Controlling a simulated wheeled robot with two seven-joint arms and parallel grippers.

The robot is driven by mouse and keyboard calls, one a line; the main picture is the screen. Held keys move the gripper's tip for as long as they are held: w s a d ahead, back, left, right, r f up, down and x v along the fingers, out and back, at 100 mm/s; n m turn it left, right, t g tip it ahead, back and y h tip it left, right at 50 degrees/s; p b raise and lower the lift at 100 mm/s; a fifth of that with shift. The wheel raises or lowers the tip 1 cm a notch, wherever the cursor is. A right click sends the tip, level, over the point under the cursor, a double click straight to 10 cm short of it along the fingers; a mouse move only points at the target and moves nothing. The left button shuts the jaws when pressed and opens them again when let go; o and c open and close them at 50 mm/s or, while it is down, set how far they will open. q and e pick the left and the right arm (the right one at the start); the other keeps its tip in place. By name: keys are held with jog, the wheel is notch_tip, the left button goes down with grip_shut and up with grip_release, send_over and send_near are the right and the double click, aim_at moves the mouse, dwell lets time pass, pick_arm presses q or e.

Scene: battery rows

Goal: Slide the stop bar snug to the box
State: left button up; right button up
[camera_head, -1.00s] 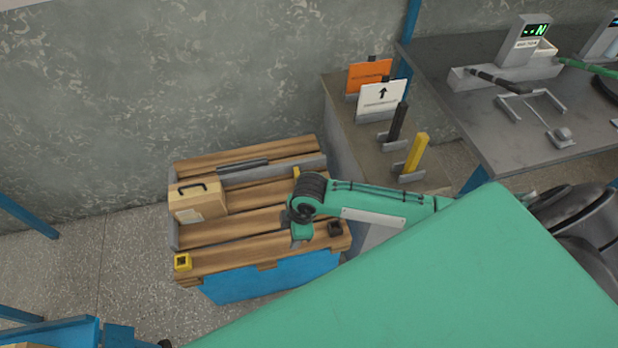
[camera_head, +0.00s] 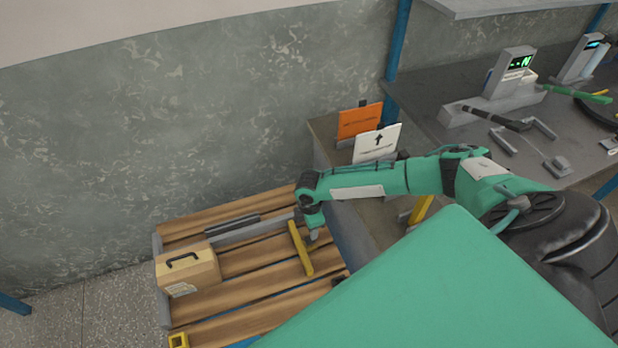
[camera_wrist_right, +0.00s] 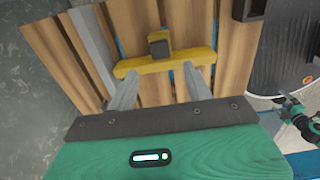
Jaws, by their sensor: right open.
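The stop bar (camera_head: 301,249) is a yellow bar lying across the right part of a slatted wooden deck (camera_head: 232,295). The tan box (camera_head: 188,270), with a dark handle, stands at the deck's left side, with a wide gap of bare slats between it and the bar. My right gripper (camera_head: 314,236) is at the bar's right side, away from the box. In the right wrist view the two fingers (camera_wrist_right: 159,88) are spread and reach to the yellow bar (camera_wrist_right: 165,63); I cannot tell whether they touch it. A dark block (camera_wrist_right: 159,46) sits at the bar's middle. My left gripper is not seen.
A grey rail with a dark strip (camera_head: 232,225) runs along the deck's back, near the wall. A yellow-cornered block (camera_head: 178,340) is at the front left. A cabinet with orange (camera_head: 359,121) and white (camera_head: 377,144) signs stands to the right, before a grey bench.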

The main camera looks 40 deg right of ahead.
aim_at(310, 239)
notch_tip(310, 239, down, 6)
jog(key=shift+f, duration=0.8)
jog(key=c, duration=1)
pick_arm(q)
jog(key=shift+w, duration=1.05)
pick_arm(e)
grip_shut()
